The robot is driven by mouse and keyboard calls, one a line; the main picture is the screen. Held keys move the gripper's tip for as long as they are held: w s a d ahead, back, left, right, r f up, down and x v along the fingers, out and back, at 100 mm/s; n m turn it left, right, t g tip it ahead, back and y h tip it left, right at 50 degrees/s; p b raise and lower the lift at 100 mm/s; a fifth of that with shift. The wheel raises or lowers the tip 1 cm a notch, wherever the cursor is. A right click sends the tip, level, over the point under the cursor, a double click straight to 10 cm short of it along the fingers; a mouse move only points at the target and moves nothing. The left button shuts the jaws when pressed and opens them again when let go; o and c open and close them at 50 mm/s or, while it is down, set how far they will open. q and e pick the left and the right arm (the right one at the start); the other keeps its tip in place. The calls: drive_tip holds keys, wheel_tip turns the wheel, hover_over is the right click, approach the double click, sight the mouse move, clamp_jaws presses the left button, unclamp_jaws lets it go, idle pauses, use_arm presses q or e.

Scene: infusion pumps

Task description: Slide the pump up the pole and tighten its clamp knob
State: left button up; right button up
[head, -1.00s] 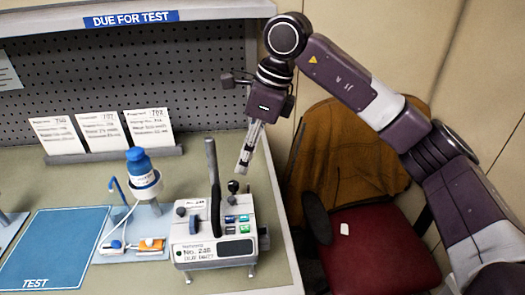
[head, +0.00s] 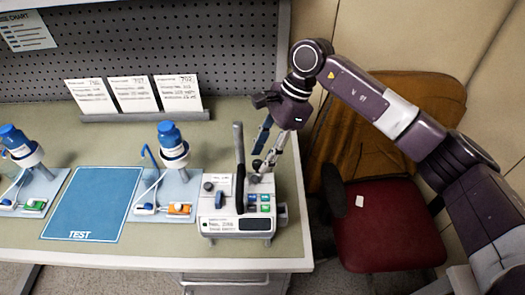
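The pump (head: 222,225) is a pale box with a small dark screen and coloured buttons, standing at the right front of the bench. A dark upright bar (head: 238,150) rises from it; I cannot tell whether this is the pole or a handle. A small black ball-topped knob (head: 256,164) stands just right of the bar. My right gripper (head: 265,157) points down over the pump's back right, its two fingers apart, with the tips at or very near the knob. Whether they touch it is unclear. My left gripper is out of view.
A blue TEST mat (head: 92,205) lies left of the pump. Between them a small stand holds a blue-capped bottle (head: 169,135), with another bottle (head: 14,138) at far left. Cards (head: 134,95) stand behind. A red chair (head: 388,225) is right of the bench.

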drive_tip(key=shift+a+f, duration=0.1)
drive_tip(key=shift+f, duration=0.2)
drive_tip(key=shift+s+f, duration=0.1)
drive_tip(key=shift+f, duration=0.05)
clamp_jaws()
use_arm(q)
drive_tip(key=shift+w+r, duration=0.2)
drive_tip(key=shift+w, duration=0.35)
